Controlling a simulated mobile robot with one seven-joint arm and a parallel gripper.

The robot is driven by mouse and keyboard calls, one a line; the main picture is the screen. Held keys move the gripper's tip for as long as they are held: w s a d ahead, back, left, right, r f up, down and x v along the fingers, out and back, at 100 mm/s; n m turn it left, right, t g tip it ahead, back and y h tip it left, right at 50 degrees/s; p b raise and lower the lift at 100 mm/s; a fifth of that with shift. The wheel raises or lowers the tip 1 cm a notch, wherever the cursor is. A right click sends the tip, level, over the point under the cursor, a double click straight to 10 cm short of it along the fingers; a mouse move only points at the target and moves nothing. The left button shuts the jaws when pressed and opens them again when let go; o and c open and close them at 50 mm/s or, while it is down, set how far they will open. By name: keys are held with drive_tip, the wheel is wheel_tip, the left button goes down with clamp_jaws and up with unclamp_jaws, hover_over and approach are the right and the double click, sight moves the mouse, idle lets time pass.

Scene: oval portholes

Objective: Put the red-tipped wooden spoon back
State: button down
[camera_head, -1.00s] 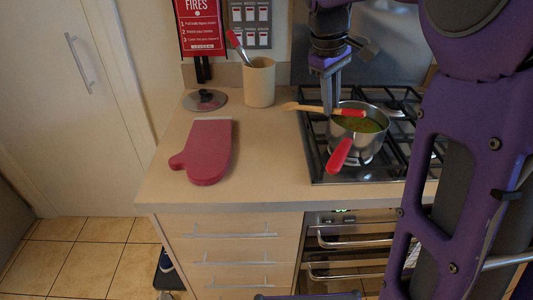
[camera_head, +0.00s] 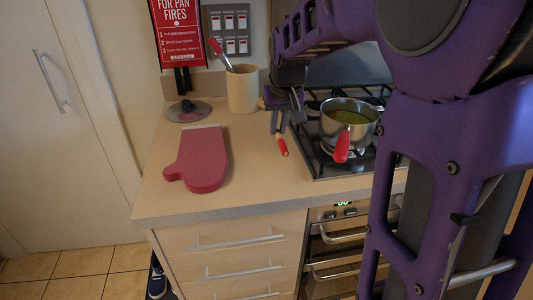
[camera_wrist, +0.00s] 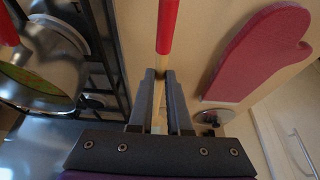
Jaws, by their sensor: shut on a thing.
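The red-tipped wooden spoon (camera_head: 282,147) is in my gripper (camera_head: 276,122), above or at the counter just left of the hob. Its red end points toward the counter's front edge. In the wrist view the spoon (camera_wrist: 168,26) runs between the fingers of my gripper (camera_wrist: 160,76), which are shut on its wooden part. Its other end is hidden by the gripper. I cannot tell whether the spoon touches the counter. A beige utensil crock (camera_head: 243,92) stands behind and left of my gripper, with a red-handled utensil (camera_head: 219,50) leaning in it.
A steel pot (camera_head: 335,132) with a red handle and greenish contents stands on the hob (camera_head: 318,161), right of my gripper. It also shows in the wrist view (camera_wrist: 62,48). A red oven mitt (camera_head: 203,160) and a glass lid (camera_head: 187,111) lie on the left. The counter's front middle is clear.

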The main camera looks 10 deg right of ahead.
sight(276, 164)
wheel_tip(276, 164, down, 10)
drive_tip(key=shift+r+b, duration=0.25)
drive_tip(key=shift+b, duration=0.6)
drive_tip(key=shift+f, duration=0.1)
drive_tip(key=c, duration=0.9)
unclamp_jaws()
drive_tip(key=shift+o, duration=0.2)
drive_tip(key=shift+s+r, duration=0.1)
drive_tip(key=shift+r, duration=0.4)
drive_tip(key=p+v, duration=0.2)
drive_tip(key=v, duration=0.9)
drive_tip(key=shift+s+r, duration=0.1)
drive_tip(key=shift+r, duration=0.05)
